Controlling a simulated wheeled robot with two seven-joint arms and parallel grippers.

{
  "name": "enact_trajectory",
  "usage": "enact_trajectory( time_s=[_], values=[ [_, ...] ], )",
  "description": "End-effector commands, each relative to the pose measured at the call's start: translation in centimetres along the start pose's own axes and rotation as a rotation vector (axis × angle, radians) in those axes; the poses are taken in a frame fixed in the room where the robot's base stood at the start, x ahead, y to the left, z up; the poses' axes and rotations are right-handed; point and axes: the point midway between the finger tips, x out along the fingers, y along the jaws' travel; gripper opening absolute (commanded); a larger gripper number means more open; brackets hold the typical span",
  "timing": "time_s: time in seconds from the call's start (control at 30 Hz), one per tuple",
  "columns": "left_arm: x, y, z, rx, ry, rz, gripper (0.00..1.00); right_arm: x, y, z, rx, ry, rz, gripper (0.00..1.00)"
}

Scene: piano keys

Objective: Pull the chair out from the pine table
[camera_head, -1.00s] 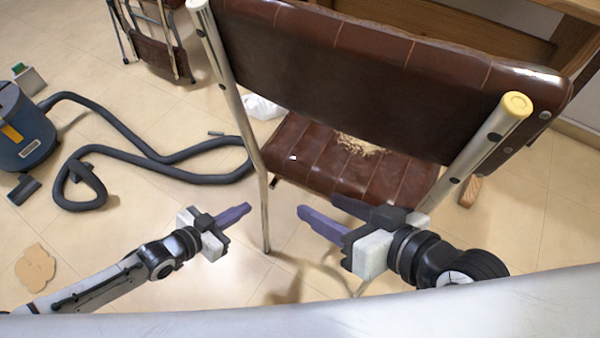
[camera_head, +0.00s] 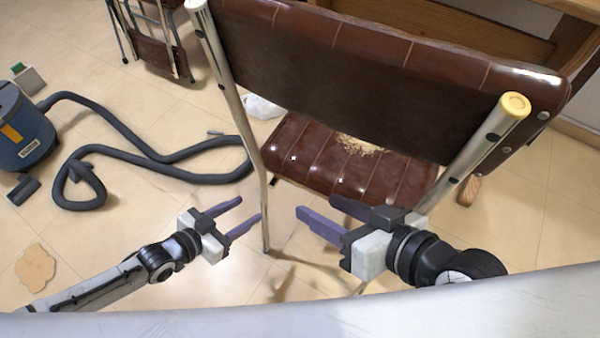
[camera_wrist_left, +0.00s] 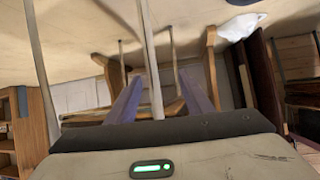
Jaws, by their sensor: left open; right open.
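The chair has a brown padded backrest (camera_head: 370,75), a brown seat (camera_head: 340,165) and metal tube posts, one topped by a yellow cap (camera_head: 516,104). It stands with its back to me. Behind it, at the upper right, is part of the wooden table (camera_head: 575,45). My left gripper (camera_head: 250,210) is open and empty, its fingertips close to the chair's left post (camera_head: 247,140). In the left wrist view a pale metal bar (camera_wrist_left: 150,55) appears between the open fingers (camera_wrist_left: 160,76). Contact cannot be told. My right gripper (camera_head: 318,206) is open, below the seat's front view, near the right post.
A blue vacuum cleaner (camera_head: 22,132) with a dark hose (camera_head: 150,160) lies on the left floor. A folded chair (camera_head: 160,55) is at the upper left. A white bag (camera_head: 262,106) lies behind the chair. Crumbs (camera_head: 358,146) are on the seat. A flat tan piece (camera_head: 35,267) lies lower left.

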Motion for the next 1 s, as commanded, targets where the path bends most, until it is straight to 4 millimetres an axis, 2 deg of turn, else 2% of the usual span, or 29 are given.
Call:
enact_trajectory(
  time_s=[0.7, 1.0],
  values=[
    [-6.5, 0.0, 3.5, -0.001, -0.004, 0.000, 0.47, -1.1, -0.7, -1.6, -0.001, 0.001, 0.001, 0.47],
    [-8.4, 0.0, 4.5, 0.000, -0.002, 0.000, 0.47, -1.3, -0.7, -2.0, -0.003, 0.005, 0.002, 0.47]
  ],
)
